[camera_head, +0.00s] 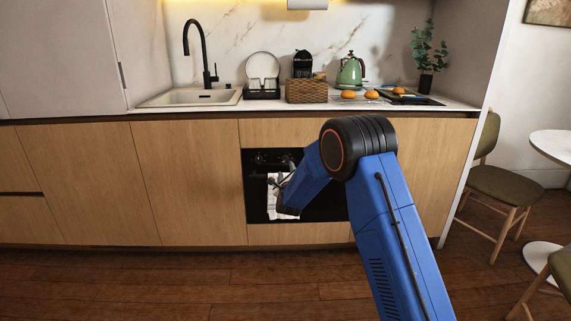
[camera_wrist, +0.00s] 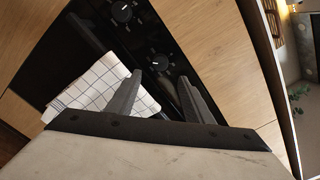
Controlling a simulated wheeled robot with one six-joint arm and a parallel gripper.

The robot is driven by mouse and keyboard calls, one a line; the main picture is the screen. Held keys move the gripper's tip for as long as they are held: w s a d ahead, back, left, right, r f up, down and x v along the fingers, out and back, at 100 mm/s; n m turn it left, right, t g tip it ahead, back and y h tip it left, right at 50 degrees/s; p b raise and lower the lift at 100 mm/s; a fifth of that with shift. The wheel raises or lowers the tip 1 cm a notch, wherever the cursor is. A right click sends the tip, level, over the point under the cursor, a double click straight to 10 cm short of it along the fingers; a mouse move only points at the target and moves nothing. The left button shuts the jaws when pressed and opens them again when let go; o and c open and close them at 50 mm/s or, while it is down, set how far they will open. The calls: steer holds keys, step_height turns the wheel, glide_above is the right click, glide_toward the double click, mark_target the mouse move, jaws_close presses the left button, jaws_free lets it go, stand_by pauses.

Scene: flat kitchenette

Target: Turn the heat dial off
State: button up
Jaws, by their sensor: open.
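The black built-in oven (camera_head: 256,198) sits in the wooden cabinet front, with its control panel along the top. Two round black dials with white marks show in the wrist view: one at the top (camera_wrist: 121,11) and one lower right (camera_wrist: 159,62). I cannot tell which is the heat dial. My gripper (camera_wrist: 160,76) is open and empty, its fingertips pointing at the lower-right dial, which appears between and just beyond them. Contact cannot be told. In the head view my gripper (camera_head: 284,181) is in front of the oven and partly hides the panel.
A white checked towel (camera_wrist: 97,82) hangs on the oven front, close to my left finger in the wrist view. The countertop (camera_head: 220,106) above holds a sink, basket, green kettle and bread. Chairs (camera_head: 489,184) stand at the right. The wooden floor at left is clear.

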mark_target(285, 160)
steer(key=w, duration=0.9)
steer(key=shift+w, duration=0.3)
steer(key=c, duration=1)
steer(key=shift+c, duration=0.2)
